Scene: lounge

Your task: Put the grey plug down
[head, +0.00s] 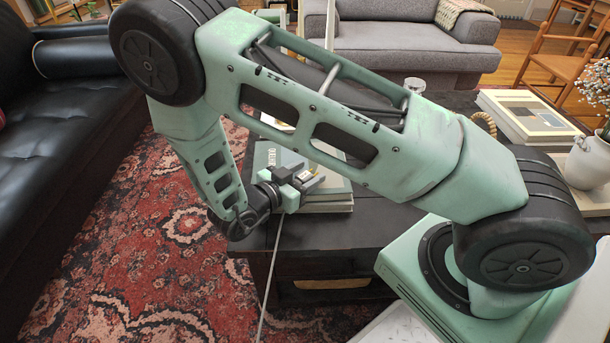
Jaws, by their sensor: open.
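My gripper (306,180) is over the near end of a stack of books (328,205) on the dark table (380,222). Its jaws are open and point to the right, at or just above the top book. A small light-grey piece shows between the fingers; I cannot tell for sure whether it is the grey plug or part of my gripper. The plug is not clearly seen anywhere else. My arm crosses the middle of the view and hides part of the books and table.
A white vase (590,160) with flowers and another book stack (527,115) stand at the right of the table. A black sofa (70,110) is at the left, a grey sofa (400,45) behind. A red patterned rug (150,240) covers the floor. Bare tabletop shows right of the near books.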

